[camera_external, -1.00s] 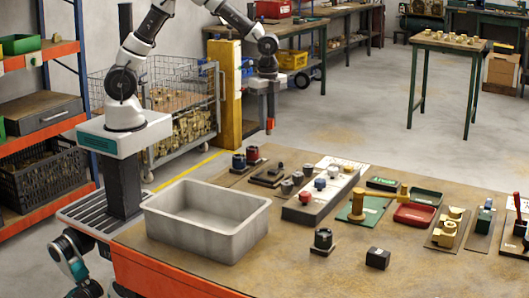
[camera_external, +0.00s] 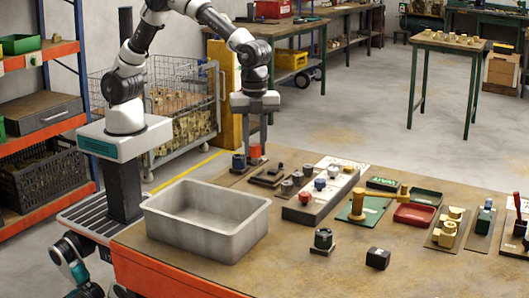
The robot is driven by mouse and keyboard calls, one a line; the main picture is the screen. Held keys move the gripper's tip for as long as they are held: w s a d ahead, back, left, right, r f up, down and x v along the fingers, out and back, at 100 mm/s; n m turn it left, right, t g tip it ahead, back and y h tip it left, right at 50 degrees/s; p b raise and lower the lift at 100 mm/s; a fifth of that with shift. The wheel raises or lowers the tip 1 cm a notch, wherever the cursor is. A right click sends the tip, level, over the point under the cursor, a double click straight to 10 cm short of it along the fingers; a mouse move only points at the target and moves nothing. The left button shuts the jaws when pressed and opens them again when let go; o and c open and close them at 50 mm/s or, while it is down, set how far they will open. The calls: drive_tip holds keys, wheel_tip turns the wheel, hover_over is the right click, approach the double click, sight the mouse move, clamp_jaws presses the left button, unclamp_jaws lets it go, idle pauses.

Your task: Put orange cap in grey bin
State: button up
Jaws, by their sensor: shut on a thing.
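My gripper (camera_external: 256,145) is low over the back left corner of the workbench and points down. It is shut on a small orange-red piece, the orange cap (camera_external: 255,151), at its fingertips. The cap is just above or touching a dark piece on the mat there; I cannot tell which. The fingers are small and partly hidden. The grey bin (camera_external: 182,235) is an open, empty-looking tub at the front left of the bench, nearer the camera than my gripper.
A dark blue-topped piece (camera_external: 238,163) stands just left of the cap. A grey block with red and blue knobs (camera_external: 318,205) lies to the right of the bin. A green-black piece (camera_external: 323,240) and a black box (camera_external: 378,258) stand in front. A red tray (camera_external: 414,214) lies further right.

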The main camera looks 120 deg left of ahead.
drive_tip(key=d+m, duration=0.3)
drive_tip(key=d, duration=1.2)
drive_tip(key=m+b, duration=0.1)
drive_tip(key=m, duration=0.1)
hover_over(206, 219)
drive_tip(key=d, duration=0.5)
drive_tip(key=shift+d+f+b, duration=0.1)
drive_tip(key=shift+f+b, duration=0.45)
drive_tip(key=shift+f, duration=4.2)
drive_tip(key=shift+f, duration=0.1)
drive_tip(key=shift+f, duration=0.15)
drive_tip(key=o, duration=1)
drive_tip(key=shift+o, duration=0.2)
